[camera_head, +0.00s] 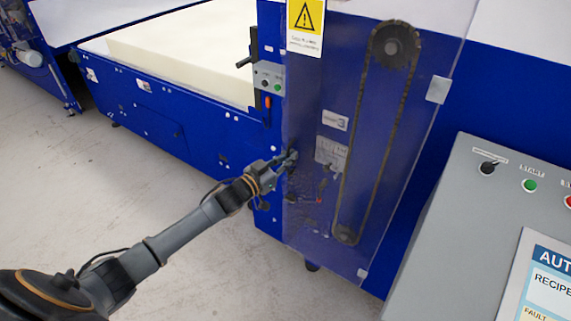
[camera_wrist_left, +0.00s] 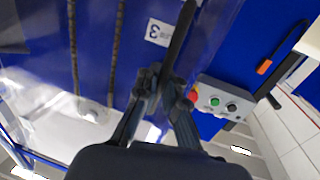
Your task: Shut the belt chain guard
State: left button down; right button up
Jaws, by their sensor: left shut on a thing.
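The belt chain guard (camera_head: 385,185) is a clear panel over the blue machine side, with the dark chain (camera_head: 399,115) and its two sprockets seen through it. Pale fittings show on its right edge. I cannot tell whether the panel lies flush with the machine. My left gripper (camera_head: 289,160) is at the guard's left edge, about mid-height. In the left wrist view my left gripper (camera_wrist_left: 160,84) is shut on a dark bar (camera_wrist_left: 180,36), which looks like the guard's handle. The fingers partly hide it. My right gripper is not in view.
A grey control panel (camera_head: 480,220) with buttons stands at the lower right. A small button box (camera_head: 268,78) is left of the guard, and it also shows in the left wrist view (camera_wrist_left: 222,101). A foam block (camera_head: 190,50) lies behind. The floor (camera_head: 80,180) at left is clear.

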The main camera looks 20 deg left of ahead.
pick_arm(q)
jog(key=shift+w+h, duration=0.3)
jog(key=shift+w, duration=0.3)
jog(key=shift+r, duration=0.1)
jog(key=c, duration=1.7)
grip_release()
jog(key=shift+c, duration=0.2)
jog(key=shift+s, duration=0.1)
jog(key=shift+s+a+f, duration=0.2)
jog(key=shift+s, duration=0.15)
jog(key=v, duration=1.1)
jog(key=shift+r, duration=0.25)
